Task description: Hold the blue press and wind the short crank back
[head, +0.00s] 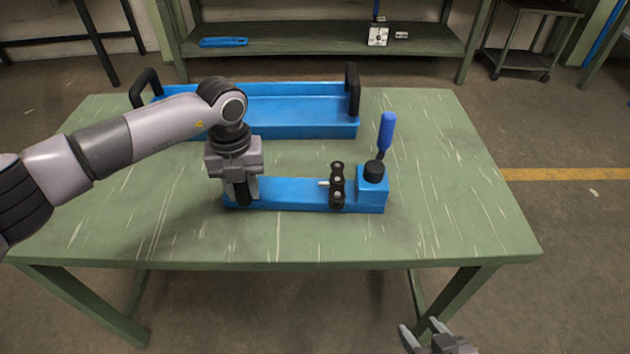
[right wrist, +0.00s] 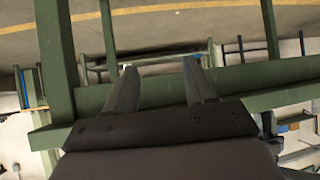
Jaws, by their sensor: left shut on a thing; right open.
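The blue press (head: 290,194) lies near the middle of the green table, a long low base with a raised block at its right end. A black crank-like part (head: 337,186) with round knobs and a pale pin stands on it just left of that block; I take it for the short crank. A blue-handled lever (head: 387,133) tilts up from a black knob on the block. My left gripper (head: 241,196) points down and is shut at the press's left end, around a dark part; the grip is partly hidden. My right gripper (head: 424,335) is open and empty, off the table's front; its fingers show in the right wrist view (right wrist: 163,90).
A blue tray (head: 300,131) with black end handles stands behind the press. The table (head: 450,190) is clear at the right and front. A green shelf bench (head: 290,38) stands at the back, with a small cart (head: 525,30) to its right.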

